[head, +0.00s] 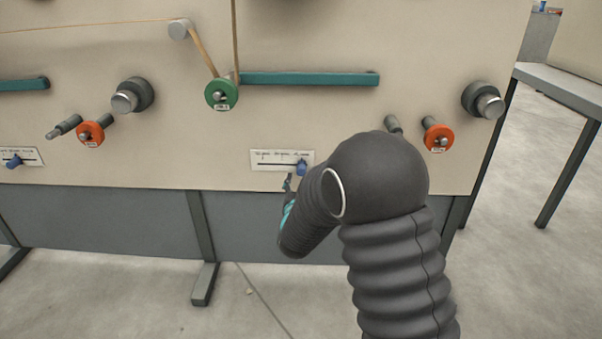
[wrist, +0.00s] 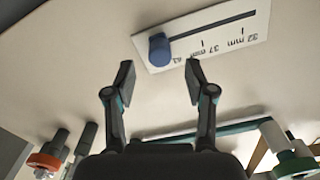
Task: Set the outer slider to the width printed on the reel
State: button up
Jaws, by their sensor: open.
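A slider with a blue knob (head: 302,168) sits on a white scale plate (head: 262,158). The knob is at the right end of its slot. In the wrist view the plate (wrist: 228,36) reads upside down, with 32 mm, 37 mm and a partly hidden mark that looks like 41. The knob (wrist: 159,50) is at the slot's left end there, by that last mark. My gripper (wrist: 159,80) is open and empty, its fingertips on either side of the knob's line and short of it. In the head view my gripper (head: 288,184) is just below the plate, mostly hidden by my arm.
A second slider (head: 14,161) is at the far left. A green reel (head: 221,93) carries the tan strip; its label is unreadable. Orange reels (head: 90,134) (head: 438,138) sit on pegs either side. Teal bars (head: 310,79) and knobs (head: 487,104) protrude. A table (head: 565,85) stands right.

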aim_at(301, 174)
jog(key=w, duration=0.6)
grip_shut()
